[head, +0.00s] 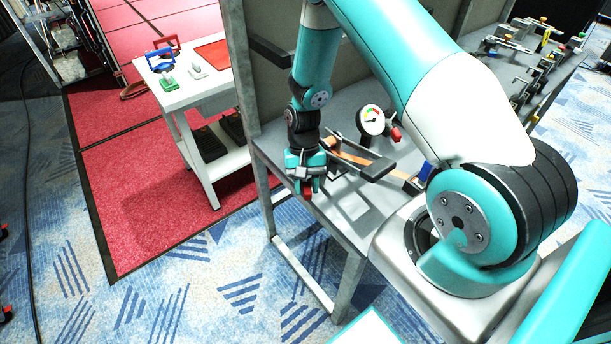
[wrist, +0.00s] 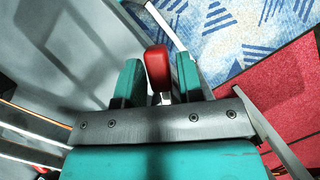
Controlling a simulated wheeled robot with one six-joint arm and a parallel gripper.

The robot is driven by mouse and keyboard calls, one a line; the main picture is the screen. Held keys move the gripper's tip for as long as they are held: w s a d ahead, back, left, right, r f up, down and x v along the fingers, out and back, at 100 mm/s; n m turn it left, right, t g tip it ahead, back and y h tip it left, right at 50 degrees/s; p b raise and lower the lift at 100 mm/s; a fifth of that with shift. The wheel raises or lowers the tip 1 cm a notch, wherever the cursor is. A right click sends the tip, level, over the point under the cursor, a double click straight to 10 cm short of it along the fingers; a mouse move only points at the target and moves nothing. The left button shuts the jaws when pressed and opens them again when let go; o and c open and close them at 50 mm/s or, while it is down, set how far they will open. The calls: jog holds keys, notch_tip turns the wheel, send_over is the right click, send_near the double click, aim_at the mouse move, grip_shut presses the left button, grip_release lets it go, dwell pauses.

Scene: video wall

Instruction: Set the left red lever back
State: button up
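A red lever (head: 307,191) stands at the front left of the grey bench (head: 345,233), partly hidden by my gripper. In the wrist view the lever's rounded red handle (wrist: 157,68) is between my two teal fingers, with a short silver stem below it. My gripper (head: 306,172) is over the lever, and in the wrist view my gripper (wrist: 159,84) is open around the handle. A narrow gap shows at the right finger; contact at the left finger is unclear. A second red handle (head: 396,134) is farther right, beside a round gauge (head: 372,120).
A dark bracket with an orange-brown strip (head: 350,157) is just right of my gripper. A grey upright panel (head: 275,100) rises behind. A white cart (head: 186,95) with small tools stands left. Several clamps (head: 540,60) line the far bench. Patterned carpet in front is clear.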

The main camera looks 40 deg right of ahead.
jog(key=b+v, duration=0.2)
jog(key=v, duration=1.5)
jog(key=shift+r, duration=0.15)
jog(key=shift+w, duration=0.15)
